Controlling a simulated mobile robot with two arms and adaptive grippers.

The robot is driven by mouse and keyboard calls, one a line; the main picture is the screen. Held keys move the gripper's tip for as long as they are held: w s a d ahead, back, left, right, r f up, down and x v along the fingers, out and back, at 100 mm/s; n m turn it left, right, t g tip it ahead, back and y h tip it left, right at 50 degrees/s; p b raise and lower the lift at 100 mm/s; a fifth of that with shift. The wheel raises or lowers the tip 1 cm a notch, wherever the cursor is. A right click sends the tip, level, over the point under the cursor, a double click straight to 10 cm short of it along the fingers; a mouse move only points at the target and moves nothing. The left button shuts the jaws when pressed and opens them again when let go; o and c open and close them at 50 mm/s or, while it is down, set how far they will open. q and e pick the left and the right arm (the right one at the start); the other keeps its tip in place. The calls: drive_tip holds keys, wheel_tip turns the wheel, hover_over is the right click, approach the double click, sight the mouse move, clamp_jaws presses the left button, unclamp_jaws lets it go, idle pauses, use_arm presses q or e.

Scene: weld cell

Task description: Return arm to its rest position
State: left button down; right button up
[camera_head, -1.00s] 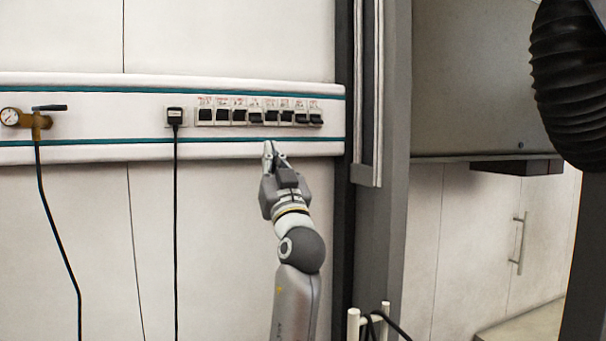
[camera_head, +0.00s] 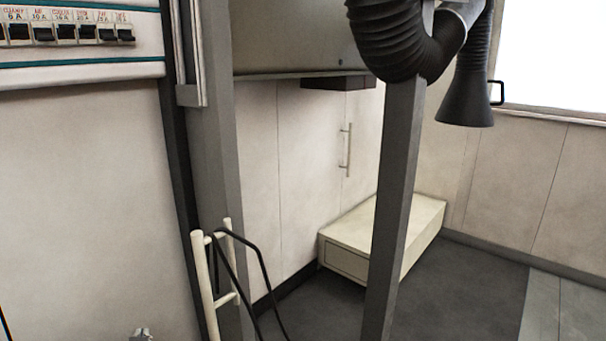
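A small grey metallic piece, which looks like the tip of my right gripper (camera_head: 141,335), shows at the bottom edge, left of centre. Nearly all of that gripper and its arm is below the frame, so its fingers cannot be judged. It is below and apart from the row of breaker switches (camera_head: 67,33) on the wall panel at upper left. Only part of that row is in view. My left gripper does not show.
A white rail stand (camera_head: 207,285) with black cables stands by the grey post (camera_head: 219,150). A grey column (camera_head: 398,200) stands before a low cream cabinet (camera_head: 345,262). A black ribbed duct (camera_head: 390,40) hangs above. Dark floor (camera_head: 460,290) is open at right.

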use_arm(q)
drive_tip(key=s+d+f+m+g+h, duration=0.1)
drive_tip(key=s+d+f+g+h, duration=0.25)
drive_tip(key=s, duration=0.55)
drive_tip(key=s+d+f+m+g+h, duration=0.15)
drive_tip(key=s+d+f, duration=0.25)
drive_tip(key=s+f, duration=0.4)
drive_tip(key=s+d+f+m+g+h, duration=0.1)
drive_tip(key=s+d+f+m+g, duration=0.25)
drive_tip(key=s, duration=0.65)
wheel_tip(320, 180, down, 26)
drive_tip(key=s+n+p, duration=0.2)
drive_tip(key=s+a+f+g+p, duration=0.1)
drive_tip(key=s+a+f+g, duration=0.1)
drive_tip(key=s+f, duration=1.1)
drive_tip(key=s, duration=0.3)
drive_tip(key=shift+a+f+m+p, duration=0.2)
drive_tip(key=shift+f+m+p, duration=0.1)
drive_tip(key=shift+p, duration=0.1)
